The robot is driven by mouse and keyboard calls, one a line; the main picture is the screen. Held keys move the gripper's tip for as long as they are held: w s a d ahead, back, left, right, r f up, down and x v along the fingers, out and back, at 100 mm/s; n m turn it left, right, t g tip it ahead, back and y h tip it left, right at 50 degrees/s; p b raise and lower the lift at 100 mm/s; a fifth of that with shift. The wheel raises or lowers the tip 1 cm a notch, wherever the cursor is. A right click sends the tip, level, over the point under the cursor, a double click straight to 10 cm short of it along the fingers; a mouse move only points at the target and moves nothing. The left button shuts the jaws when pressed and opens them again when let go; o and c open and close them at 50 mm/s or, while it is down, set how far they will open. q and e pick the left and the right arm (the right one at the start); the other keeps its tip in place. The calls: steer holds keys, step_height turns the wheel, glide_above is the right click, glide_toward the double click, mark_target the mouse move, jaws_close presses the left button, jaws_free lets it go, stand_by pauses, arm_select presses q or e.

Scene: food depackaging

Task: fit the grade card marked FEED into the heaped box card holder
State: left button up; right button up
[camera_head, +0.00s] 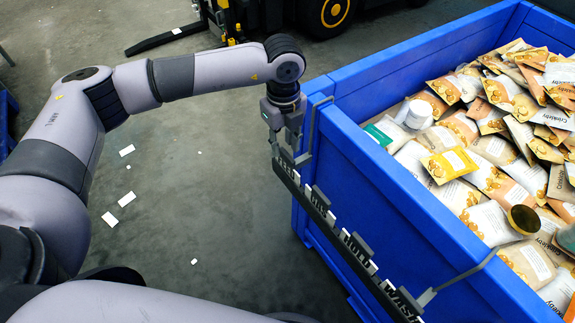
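A dark rack (330,216) hangs by grey hooks along the near-left side of the blue box and bears several cards in a row. Lettering at its far end, partly under my gripper, seems to read FEED (287,168); HOLD (355,248) and WASH (398,298) stand nearer. My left gripper (284,146) points down at the far end of the rack, close to the FEED lettering. Its fingers are small and dark, and I cannot tell whether they are closed on a card. My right gripper is not in view. I cannot make out a separate card holder.
The blue box (385,170) is heaped with food pouches (492,190), tins and cartons. White scraps (127,199) lie on the grey floor to the left. A forklift (255,18) stands at the back.

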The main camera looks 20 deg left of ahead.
mark_target(287, 164)
arm_select(q)
steer(key=f, duration=0.3)
steer(key=f+p, duration=0.1)
steer(key=f, duration=0.4)
steer(key=shift+w+d+f, duration=0.15)
steer(key=shift+d+f, duration=0.2)
steer(key=shift+f, duration=0.05)
steer(key=shift+c, duration=0.3)
jaws_close()
